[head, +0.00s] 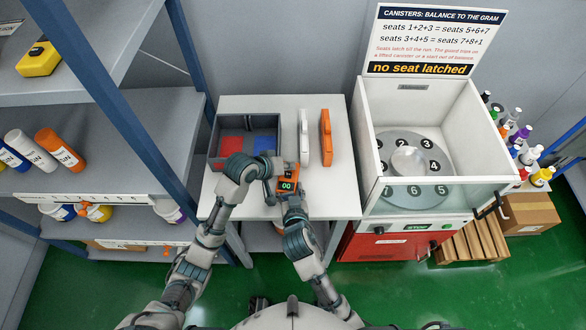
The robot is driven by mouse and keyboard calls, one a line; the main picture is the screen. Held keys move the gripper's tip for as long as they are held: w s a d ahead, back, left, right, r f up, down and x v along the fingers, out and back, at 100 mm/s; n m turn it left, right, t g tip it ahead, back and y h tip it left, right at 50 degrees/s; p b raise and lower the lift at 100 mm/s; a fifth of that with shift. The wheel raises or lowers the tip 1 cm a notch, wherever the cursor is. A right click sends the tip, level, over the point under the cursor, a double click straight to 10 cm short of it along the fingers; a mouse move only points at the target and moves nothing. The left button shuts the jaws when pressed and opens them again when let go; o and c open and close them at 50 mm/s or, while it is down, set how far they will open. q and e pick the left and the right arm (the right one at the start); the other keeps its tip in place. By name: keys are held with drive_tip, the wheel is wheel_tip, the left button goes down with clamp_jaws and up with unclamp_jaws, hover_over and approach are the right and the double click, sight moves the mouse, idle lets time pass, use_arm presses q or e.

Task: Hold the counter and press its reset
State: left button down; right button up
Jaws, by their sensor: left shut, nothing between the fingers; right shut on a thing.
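The counter (287,186) is a small orange device with a dark display reading "00" in green. It is held up over the front part of the white table (335,202). My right gripper (285,194) is shut on the counter from the near side. My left gripper (279,167) is shut and empty at the counter's far upper edge, close above it. The reset is hidden or too small to make out, and I cannot tell whether the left fingertips touch the counter.
A grey divided bin (215,142) with red and blue compartments stands behind my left arm. A white upright item (304,137) and an orange one (326,137) stand behind the counter. A white centrifuge-like machine (485,120) is right. Shelves (110,110) with bottles are left.

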use_arm(q)
drive_tip(key=shift+r, duration=0.8)
use_arm(e)
drive_tip(key=shift+a+r, duration=0.1)
drive_tip(key=shift+a, duration=0.2)
use_arm(q)
drive_tip(key=shift+r, duration=0.1)
drive_tip(key=shift+d+r, duration=0.1)
drive_tip(key=shift+r, duration=2.35)
